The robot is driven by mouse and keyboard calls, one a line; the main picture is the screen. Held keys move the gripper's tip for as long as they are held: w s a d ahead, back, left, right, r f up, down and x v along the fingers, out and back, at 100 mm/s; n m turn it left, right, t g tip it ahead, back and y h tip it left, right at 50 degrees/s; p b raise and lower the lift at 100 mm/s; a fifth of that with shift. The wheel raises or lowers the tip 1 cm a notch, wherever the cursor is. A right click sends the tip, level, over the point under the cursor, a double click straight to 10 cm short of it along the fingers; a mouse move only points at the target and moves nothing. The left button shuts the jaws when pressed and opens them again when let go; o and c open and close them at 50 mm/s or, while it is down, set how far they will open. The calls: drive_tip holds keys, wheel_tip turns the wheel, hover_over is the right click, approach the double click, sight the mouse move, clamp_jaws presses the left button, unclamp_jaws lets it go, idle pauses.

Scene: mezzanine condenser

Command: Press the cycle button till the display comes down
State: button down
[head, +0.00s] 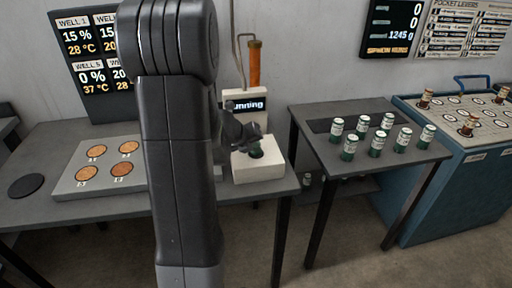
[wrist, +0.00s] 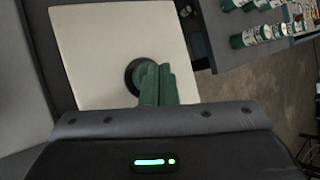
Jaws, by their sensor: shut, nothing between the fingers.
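A white box (head: 270,168) stands on the grey table at the centre of the head view. In the wrist view, the white box (wrist: 95,45) has a dark round button (wrist: 131,76) on its face. My gripper (head: 256,153) is over the box, its green fingers together and empty. In the wrist view, my gripper (wrist: 154,72) has its fingertips at the button's edge, covering part of it. I cannot tell whether they touch it. Behind, a small display (head: 245,104) shows "running", its left end hidden by my arm.
A dark wells board (head: 84,75) and a plate with orange discs (head: 68,183) are at left, partly behind my arm. Several green-and-white vials (head: 377,144) stand on the right table (head: 400,165). A blue cabinet (head: 440,190) is farther right. A scale display (head: 390,28) hangs above.

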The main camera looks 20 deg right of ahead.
sight(254, 151)
drive_tip(key=shift+r, duration=0.55)
drive_tip(key=shift+p, duration=0.3)
wheel_tip(254, 151, up, 5)
drive_tip(key=p, duration=0.4)
drive_tip(key=shift+p, duration=0.4)
